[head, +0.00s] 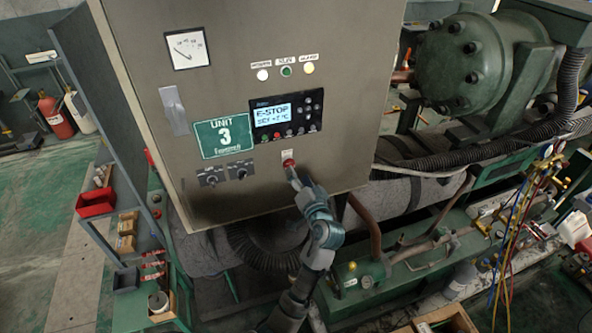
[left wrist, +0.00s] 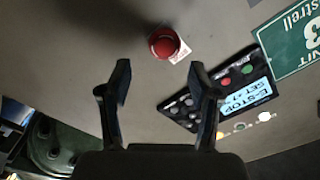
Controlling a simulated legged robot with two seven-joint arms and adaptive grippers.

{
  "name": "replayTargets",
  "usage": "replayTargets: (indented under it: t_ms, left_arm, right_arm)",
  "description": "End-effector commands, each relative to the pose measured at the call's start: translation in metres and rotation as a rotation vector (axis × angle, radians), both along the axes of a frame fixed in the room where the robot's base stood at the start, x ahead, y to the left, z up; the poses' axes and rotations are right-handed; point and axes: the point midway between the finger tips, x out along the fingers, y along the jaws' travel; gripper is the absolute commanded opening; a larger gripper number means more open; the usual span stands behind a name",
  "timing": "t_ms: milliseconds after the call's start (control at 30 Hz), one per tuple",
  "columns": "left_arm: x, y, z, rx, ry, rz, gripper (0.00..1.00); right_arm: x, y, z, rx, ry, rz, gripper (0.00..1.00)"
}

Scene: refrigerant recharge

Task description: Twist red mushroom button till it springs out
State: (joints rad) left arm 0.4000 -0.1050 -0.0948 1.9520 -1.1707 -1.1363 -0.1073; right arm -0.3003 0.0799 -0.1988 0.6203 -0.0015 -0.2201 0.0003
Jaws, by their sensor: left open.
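The red mushroom button (head: 288,163) sits low on the grey control panel (head: 340,70), right of two black rotary switches. In the left wrist view the red button (left wrist: 164,43) lies beyond the fingertips, roughly between their lines, with a small label beside it. My left gripper (left wrist: 160,78) is open and empty, its two dark fingers apart. In the head view my left gripper (head: 296,182) is just below the button; contact cannot be told there. The panel display (head: 273,111) reads E-STOP. My right gripper is not in view.
A green Unit 3 sign (head: 224,136) and two rotary switches (head: 226,175) are left of the button. A green compressor (head: 470,65) and pipes stand to the right. A shelf with a red bin (head: 95,204) stands at the left.

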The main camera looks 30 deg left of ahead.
Motion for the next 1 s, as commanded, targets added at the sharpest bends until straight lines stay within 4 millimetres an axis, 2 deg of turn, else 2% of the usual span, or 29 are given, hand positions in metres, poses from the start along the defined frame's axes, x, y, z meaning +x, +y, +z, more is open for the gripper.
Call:
replayTargets:
  t_ms: [200, 267, 433, 467, 667, 1000]
  left_arm:
    - [0.017, 0.024, -0.001, 0.001, 0.0, 0.002, 0.62]
    - [0.017, 0.022, -0.001, 0.0, 0.0, 0.0, 0.5]
    - [0.016, 0.018, 0.001, 0.003, 0.0, 0.001, 0.07]
    - [0.016, 0.017, 0.001, 0.003, 0.0, 0.001, 0.05]
    - [0.016, 0.013, 0.003, 0.012, 0.007, -0.003, 0.05]
    - [0.016, 0.01, 0.007, 0.077, 0.075, -0.009, 0.05]
  right_arm:
    - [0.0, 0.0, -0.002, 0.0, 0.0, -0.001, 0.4]
    - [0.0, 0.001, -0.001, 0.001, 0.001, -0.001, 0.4]
    - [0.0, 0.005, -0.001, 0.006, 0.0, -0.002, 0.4]
    - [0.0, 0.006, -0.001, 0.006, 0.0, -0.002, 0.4]
    - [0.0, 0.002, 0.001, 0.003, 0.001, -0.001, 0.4]
    - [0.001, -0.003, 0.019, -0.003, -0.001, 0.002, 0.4]
